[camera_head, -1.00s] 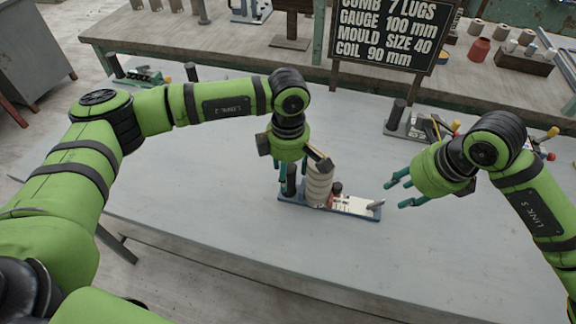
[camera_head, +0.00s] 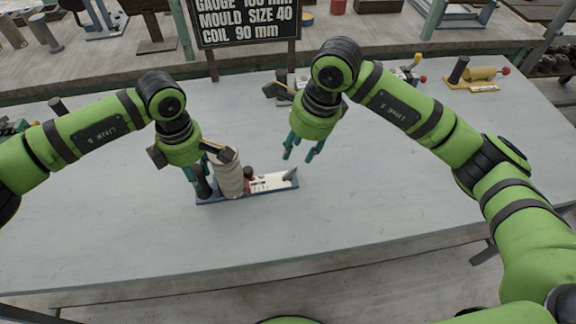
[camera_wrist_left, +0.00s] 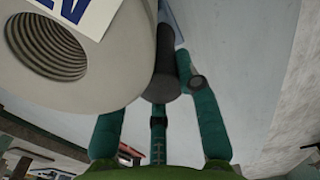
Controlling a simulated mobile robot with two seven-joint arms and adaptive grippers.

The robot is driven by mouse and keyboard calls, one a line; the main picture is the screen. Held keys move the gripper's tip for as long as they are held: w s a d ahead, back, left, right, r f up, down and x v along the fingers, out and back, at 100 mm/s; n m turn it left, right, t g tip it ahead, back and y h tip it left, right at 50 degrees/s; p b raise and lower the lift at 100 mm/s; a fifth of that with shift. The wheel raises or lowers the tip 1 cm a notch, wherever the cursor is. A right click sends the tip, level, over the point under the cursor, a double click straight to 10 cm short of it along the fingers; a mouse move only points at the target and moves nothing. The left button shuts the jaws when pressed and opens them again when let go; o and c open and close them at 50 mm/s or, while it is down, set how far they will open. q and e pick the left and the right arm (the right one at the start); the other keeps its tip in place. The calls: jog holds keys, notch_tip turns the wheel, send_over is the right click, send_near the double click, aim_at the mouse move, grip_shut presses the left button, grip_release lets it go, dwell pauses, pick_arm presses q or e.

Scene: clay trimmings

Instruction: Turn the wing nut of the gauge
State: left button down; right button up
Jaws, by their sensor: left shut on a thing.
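The gauge (camera_head: 272,183) is a narrow blue-edged board with a pale scale, lying on the grey table. A ribbed cream cylinder (camera_head: 230,175) stands near its left end, with a small dark reddish knob (camera_head: 248,173) beside it. A grey piece (camera_head: 291,174) tilts up at the right end; I cannot tell which part is the wing nut. My left gripper (camera_head: 198,184) is shut on the gauge's black post (camera_head: 204,187), which also shows between its fingers in the left wrist view (camera_wrist_left: 163,78). My right gripper (camera_head: 301,152) is open and empty, above and behind the right end.
A black sign (camera_head: 245,22) stands behind the table (camera_head: 390,215). Tools with red and yellow knobs (camera_head: 480,75) lie at the back right. The table's front and right side are clear. In the left wrist view, the cream cylinder's threaded hole (camera_wrist_left: 45,48) is close to the fingers.

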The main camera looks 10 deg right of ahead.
aim_at(293, 171)
jog(key=f+n, duration=0.3)
jog(key=w+f+n+g+h, duration=0.1)
jog(key=f+n, duration=0.2)
jog(key=a+f+n+h, duration=0.1)
jog(key=f+n, duration=0.2)
jog(key=shift+w+f, duration=0.3)
jog(key=shift+f, duration=0.05)
dwell(0.4)
grip_shut()
